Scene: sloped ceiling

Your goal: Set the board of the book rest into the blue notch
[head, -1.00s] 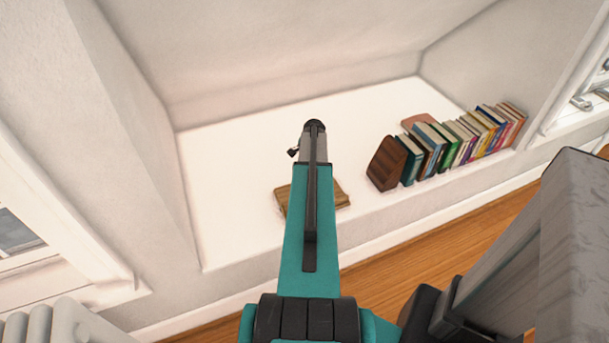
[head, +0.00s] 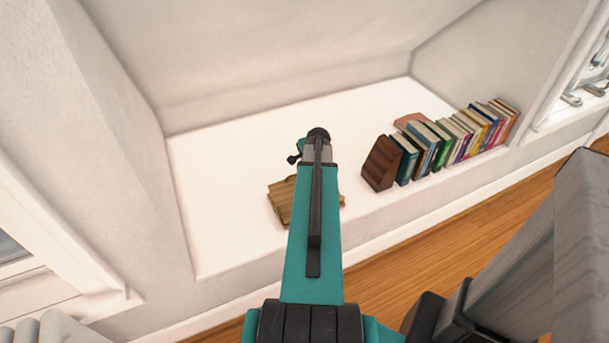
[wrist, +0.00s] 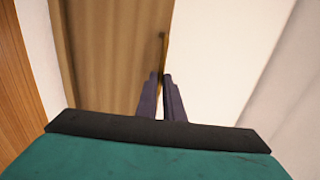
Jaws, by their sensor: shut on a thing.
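My gripper (wrist: 161,78) is shut on a thin, yellowish-brown piece (wrist: 163,45), seen nearly edge-on in the wrist view, that sticks out past the fingertips. I take it to be the board of the book rest. Left of it in the wrist view is a broad brown wooden surface (wrist: 110,45); I cannot tell whether the held piece touches it. In the head view, brown wooden pieces (head: 279,205) show on or above the white ledge, partly hidden behind my arm, which also hides the fingertips. I see no blue notch in either view.
The white ledge (head: 220,220) lies in a recess under the sloped ceiling. To the right stand a dark brown wooden block (head: 381,164) and a row of books (head: 455,142), with a reddish flat thing (head: 409,121) behind. The ledge is clear at the left and back.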

